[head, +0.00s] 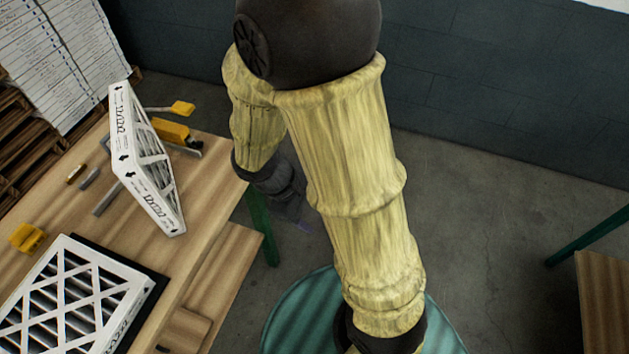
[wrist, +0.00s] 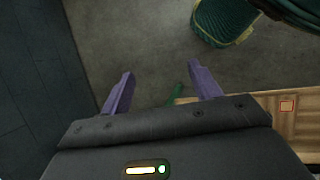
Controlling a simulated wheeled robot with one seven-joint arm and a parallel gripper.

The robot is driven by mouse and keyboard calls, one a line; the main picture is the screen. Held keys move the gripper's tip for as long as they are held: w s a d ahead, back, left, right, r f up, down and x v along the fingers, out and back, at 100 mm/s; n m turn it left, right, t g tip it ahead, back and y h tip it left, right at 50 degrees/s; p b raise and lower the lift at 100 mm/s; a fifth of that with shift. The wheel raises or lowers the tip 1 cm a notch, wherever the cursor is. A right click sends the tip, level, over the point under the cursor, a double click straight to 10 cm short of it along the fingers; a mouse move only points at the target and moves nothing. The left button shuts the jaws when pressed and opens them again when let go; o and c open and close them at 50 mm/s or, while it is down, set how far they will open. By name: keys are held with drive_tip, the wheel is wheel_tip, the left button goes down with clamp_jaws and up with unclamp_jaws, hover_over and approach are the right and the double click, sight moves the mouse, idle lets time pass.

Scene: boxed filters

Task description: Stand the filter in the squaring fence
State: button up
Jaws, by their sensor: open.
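A white-framed filter (head: 145,165) with black arrows and print stands on edge on the wooden table, in the head view's left half. It is among yellow blocks (head: 172,130) and grey strips (head: 106,196) that look like the squaring fence; its lower edge is partly hidden, so I cannot tell whether it is fully seated or leans. A second white filter (head: 66,300) lies flat on a dark mat at the lower left. My gripper (wrist: 162,72) is open and empty in the wrist view, with bare floor between its purple fingers. It is off the table's right side, apart from both filters.
Another yellow block (head: 27,237) sits at the table's left. Stacked white boxes (head: 55,60) stand on pallets behind. A green ribbed bin (wrist: 222,22) stands on the floor. A second wooden surface (head: 603,305) is at the far right. Open floor (head: 510,220) lies right of my arm.

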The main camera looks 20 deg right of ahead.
wheel_tip(320, 180, up, 5)
drive_tip(key=w+d+m+t+y, duration=0.1)
drive_tip(key=w+m+t+y, duration=0.1)
drive_tip(key=m+y, duration=0.3)
drive_tip(key=m+t, duration=0.1)
drive_tip(key=m, duration=0.3)
drive_tip(key=shift+d+r+t, duration=0.2)
drive_tip(key=shift+d+t, duration=0.1)
drive_tip(key=shift+d, duration=0.05)
drive_tip(key=shift+o, duration=0.4)
drive_tip(key=shift+c, duration=0.3)
